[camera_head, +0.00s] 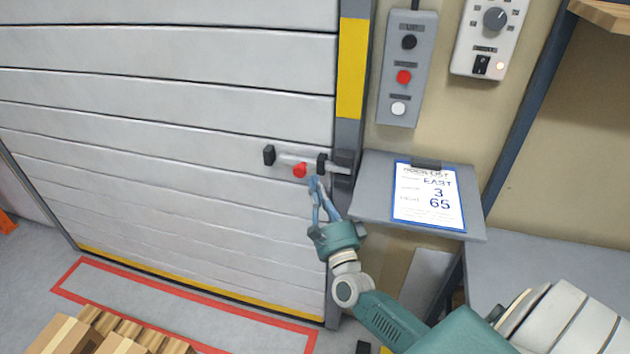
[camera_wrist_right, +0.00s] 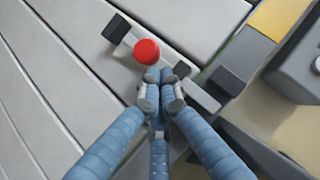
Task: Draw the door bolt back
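The door bolt (camera_head: 287,159) is a pale grey bar across the right edge of the shutter door (camera_head: 170,115). It runs through dark brackets, and its right end reaches the dark keeper (camera_head: 343,169) on the door post. A round red knob (camera_head: 299,170) sits on the bar between the brackets; it also shows in the right wrist view (camera_wrist_right: 146,52). My right gripper (camera_head: 314,182) is just below and right of the knob. In the right wrist view its fingertips (camera_wrist_right: 160,76) are drawn together, with the knob beyond them, not between them. My left gripper is out of view.
A grey control box (camera_head: 403,110) with several buttons and a dial panel (camera_head: 490,40) hang on the wall right of the door. A shelf (camera_head: 375,195) with a printed sheet (camera_head: 428,196) juts out close right of my gripper.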

